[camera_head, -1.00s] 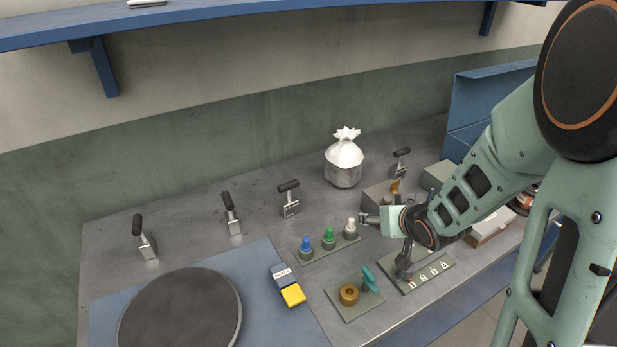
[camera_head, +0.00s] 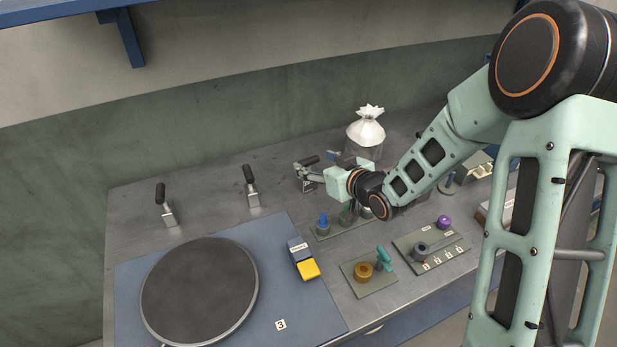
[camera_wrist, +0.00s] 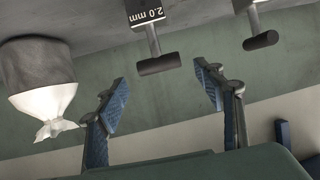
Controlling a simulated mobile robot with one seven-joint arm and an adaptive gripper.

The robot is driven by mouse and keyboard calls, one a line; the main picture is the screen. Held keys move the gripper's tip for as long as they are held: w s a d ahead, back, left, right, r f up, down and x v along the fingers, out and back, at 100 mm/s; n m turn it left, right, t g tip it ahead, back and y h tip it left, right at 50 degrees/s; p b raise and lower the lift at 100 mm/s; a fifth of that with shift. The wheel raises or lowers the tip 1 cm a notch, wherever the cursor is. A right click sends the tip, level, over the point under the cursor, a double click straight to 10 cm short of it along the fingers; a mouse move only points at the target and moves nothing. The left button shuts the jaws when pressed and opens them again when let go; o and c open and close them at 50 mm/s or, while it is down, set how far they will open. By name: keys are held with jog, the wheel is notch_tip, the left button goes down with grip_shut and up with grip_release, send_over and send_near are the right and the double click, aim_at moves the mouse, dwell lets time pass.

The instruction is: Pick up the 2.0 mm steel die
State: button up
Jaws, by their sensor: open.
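The 2.0 mm steel die (camera_wrist: 145,18) hangs into the top of the wrist view, its "2.0 mm" label upside down and its dark cross handle (camera_wrist: 160,64) toward me. My gripper (camera_wrist: 159,77) is open, one blue-padded finger on each side of that handle. The handle is not clasped, and whether it lies fully between the pads is hard to tell. In the head view my gripper (camera_head: 314,173) is at the third die from the left, whose black handle (camera_head: 309,160) shows above the fingers. The fingers partly hide that die's body.
Another die (camera_wrist: 260,38) stands to the right in the wrist view. A white-topped sack (camera_head: 366,128) stands close behind my gripper. A rack with a blue-topped piece (camera_head: 323,220) lies in front, partly under my arm. Two dies (camera_head: 166,207) stand farther left, with clear bench between.

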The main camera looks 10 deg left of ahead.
aim_at(309, 159)
jog(key=shift+p+x, duration=0.3)
jog(key=shift+x, duration=2)
jog(key=shift+c, duration=0.6)
grip_shut()
